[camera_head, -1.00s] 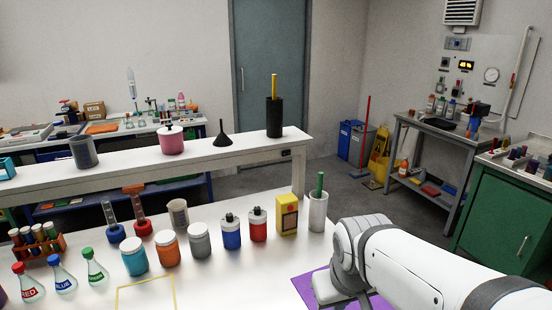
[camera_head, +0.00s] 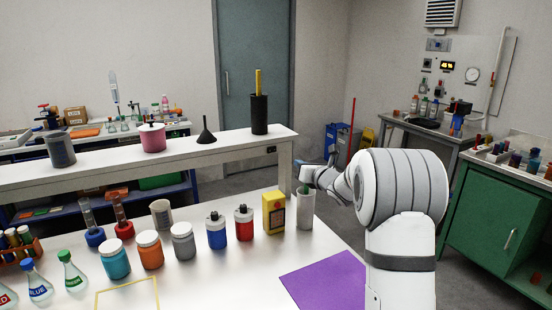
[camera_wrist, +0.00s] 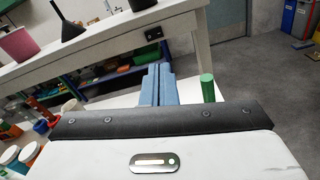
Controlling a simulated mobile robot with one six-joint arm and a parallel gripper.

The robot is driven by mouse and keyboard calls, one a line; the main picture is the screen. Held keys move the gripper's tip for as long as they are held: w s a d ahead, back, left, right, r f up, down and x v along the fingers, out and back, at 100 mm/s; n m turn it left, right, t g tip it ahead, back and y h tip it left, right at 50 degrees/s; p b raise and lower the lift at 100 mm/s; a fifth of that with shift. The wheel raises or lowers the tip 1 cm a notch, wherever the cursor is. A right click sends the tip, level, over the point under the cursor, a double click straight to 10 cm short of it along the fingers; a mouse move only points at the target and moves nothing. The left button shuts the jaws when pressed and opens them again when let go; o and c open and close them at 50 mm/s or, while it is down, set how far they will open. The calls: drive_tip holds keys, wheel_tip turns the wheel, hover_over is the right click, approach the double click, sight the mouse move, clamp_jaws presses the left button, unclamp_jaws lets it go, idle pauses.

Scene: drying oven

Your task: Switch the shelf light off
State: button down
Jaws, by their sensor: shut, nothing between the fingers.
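A small dark switch plate (camera_head: 271,149) sits on the front edge of the raised white shelf (camera_head: 190,158), near its right end. It also shows in the wrist view (camera_wrist: 153,33), above and beyond my fingertips. Its on or off position is too small to tell. My gripper (camera_head: 299,163) is to the right of the switch plate in the head view, above the white bench. Its blue fingers (camera_wrist: 158,72) are shut together, empty, and apart from the plate. No lit lamp can be made out under the shelf.
A white cup with a green rod (camera_head: 305,208) stands just below my gripper; the rod (camera_wrist: 207,88) is right of my fingers in the wrist view. A yellow box (camera_head: 274,212) and several jars stand left of it. A purple mat (camera_head: 325,280) lies clear.

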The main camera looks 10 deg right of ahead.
sight(270, 151)
drive_tip(key=n, duration=0.1)
drive_tip(key=f+n+y, duration=0.1)
drive_tip(key=w+n+y, duration=0.1)
drive_tip(key=n, duration=0.1)
drive_tip(key=shift+w+a+f, duration=0.1)
drive_tip(key=shift+a+f, duration=0.1)
drive_tip(key=shift+a, duration=0.05)
drive_tip(key=p+x, duration=0.4)
drive_tip(key=x, duration=1)
